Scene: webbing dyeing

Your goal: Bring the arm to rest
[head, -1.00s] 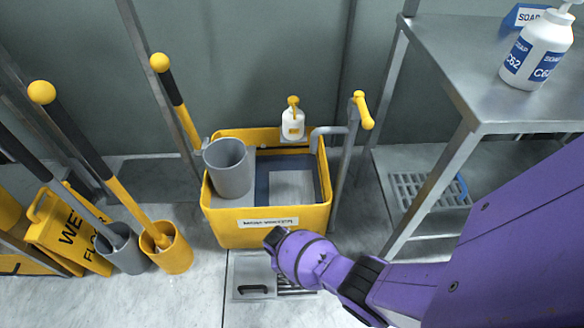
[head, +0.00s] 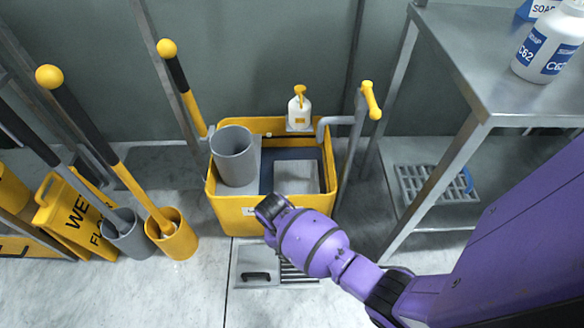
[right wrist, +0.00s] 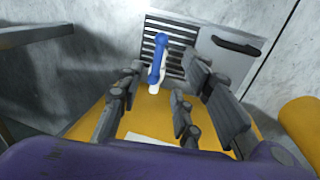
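My purple right arm (head: 400,285) comes in from the lower right in the head view. Its wrist overlaps the front of the yellow mop bucket (head: 225,212). In the head view I cannot make out the right fingers. In the right wrist view the right gripper (right wrist: 165,105) has its fingers spread wide apart. A blue and white object (right wrist: 158,62) shows beyond and between them, over the floor grate; nothing is seen gripped. Whether it touches the grate is unclear. My left gripper is not in view.
A grey cylinder (head: 234,157) and a white pump bottle (head: 299,112) are at the bucket. Mops in small buckets (head: 172,240) and a wet floor sign (head: 75,220) stand left. A steel table (head: 480,55) with a soap bottle (head: 546,52) stands right. Floor is open at front left.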

